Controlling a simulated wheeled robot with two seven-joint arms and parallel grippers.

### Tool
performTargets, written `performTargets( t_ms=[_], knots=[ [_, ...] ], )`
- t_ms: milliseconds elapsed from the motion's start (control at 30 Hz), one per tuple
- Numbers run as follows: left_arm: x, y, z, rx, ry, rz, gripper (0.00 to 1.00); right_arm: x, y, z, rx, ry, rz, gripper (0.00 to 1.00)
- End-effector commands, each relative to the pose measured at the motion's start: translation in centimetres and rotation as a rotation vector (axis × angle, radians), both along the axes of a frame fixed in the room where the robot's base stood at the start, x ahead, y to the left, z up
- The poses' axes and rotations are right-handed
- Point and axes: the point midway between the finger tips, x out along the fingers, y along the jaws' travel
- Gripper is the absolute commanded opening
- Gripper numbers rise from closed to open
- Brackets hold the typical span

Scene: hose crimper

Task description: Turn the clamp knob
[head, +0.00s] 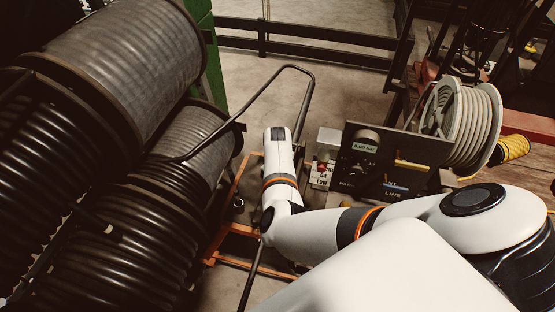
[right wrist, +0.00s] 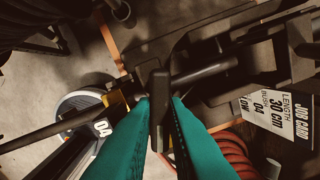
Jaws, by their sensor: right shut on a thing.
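In the right wrist view, my right gripper (right wrist: 161,102) has its two teal fingers closed on either side of a dark, bar-shaped clamp knob (right wrist: 159,82). The knob stands upright in the picture between the fingertips. A dark rod (right wrist: 208,72) runs to the right from behind it. In the head view my right arm reaches in from the lower right to the middle. Its gripper and the knob are hidden there. My left gripper is in neither view.
Large black hose reels (head: 110,75) fill the left side. A dark panel (head: 372,165) with a small display and a grey hose reel (head: 470,125) stand on the right. A bent black tube frame (head: 300,95) rises behind my arm. A job card (right wrist: 303,62) shows in the wrist view.

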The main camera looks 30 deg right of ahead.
Motion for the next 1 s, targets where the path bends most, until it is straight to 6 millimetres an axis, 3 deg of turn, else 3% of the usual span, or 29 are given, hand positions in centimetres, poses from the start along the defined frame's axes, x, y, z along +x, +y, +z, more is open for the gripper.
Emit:
performTargets(
  t_ms=[1000],
  knots=[
    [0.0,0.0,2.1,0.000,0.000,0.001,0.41,-0.1,0.0,0.0,-0.002,0.001,-0.965,0.00]
  ],
)
